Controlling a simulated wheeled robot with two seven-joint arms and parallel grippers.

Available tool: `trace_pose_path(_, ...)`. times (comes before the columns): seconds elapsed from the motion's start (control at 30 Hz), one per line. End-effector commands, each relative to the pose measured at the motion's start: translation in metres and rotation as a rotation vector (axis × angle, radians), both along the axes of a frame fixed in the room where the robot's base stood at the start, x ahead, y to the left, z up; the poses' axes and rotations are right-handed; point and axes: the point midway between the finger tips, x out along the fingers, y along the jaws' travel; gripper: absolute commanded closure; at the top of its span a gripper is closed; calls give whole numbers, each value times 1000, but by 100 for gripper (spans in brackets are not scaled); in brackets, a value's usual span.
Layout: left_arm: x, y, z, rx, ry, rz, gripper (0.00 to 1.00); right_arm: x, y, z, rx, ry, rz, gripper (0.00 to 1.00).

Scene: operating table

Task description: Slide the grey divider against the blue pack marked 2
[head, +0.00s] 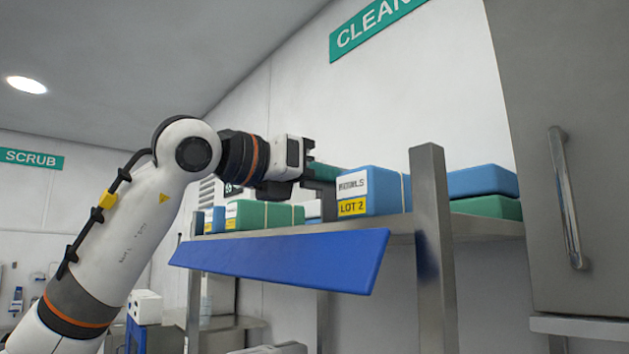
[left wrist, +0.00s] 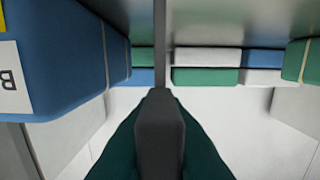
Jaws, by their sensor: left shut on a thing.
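The blue pack marked LOT 2 (head: 372,190) stands upright on the shelf in the head view. It also shows at the left of the left wrist view (left wrist: 60,62). My left gripper (head: 322,172) is at the shelf, just left of this pack in the head view. In the left wrist view its dark green fingers are shut on the grey divider (left wrist: 160,130), a thin upright plate seen edge-on. A gap shows between the divider and the blue pack there. In the head view the divider is hard to make out. My right gripper is not in view.
A green pack (head: 258,215) stands left of the gripper on the shelf (head: 400,225). Blue (head: 483,181) and green (head: 486,207) packs are stacked right of a metal post (head: 432,250). A blue panel (head: 285,262) hangs along the shelf's front. A grey cabinet (head: 570,100) stands at right.

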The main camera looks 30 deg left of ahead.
Motion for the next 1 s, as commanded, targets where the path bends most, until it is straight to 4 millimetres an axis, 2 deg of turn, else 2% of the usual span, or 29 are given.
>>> trace_pose_path(0.07, 0, 1, 1, -1, -1, 1, 100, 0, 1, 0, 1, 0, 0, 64)
trace_pose_path(0.1, 0, 1, 1, -1, -1, 1, 84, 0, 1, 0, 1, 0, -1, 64)
trace_pose_path(0.2, 0, 1, 1, -1, -1, 1, 68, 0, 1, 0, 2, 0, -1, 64)
trace_pose_path(0.57, -4, 3, 0, -2, -2, 1, 67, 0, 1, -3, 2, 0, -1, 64)
trace_pose_path(0.67, -15, 8, -1, -2, -5, 2, 67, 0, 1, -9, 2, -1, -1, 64)
trace_pose_path(1.0, -80, 35, -2, -3, -4, 1, 67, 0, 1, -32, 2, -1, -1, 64)
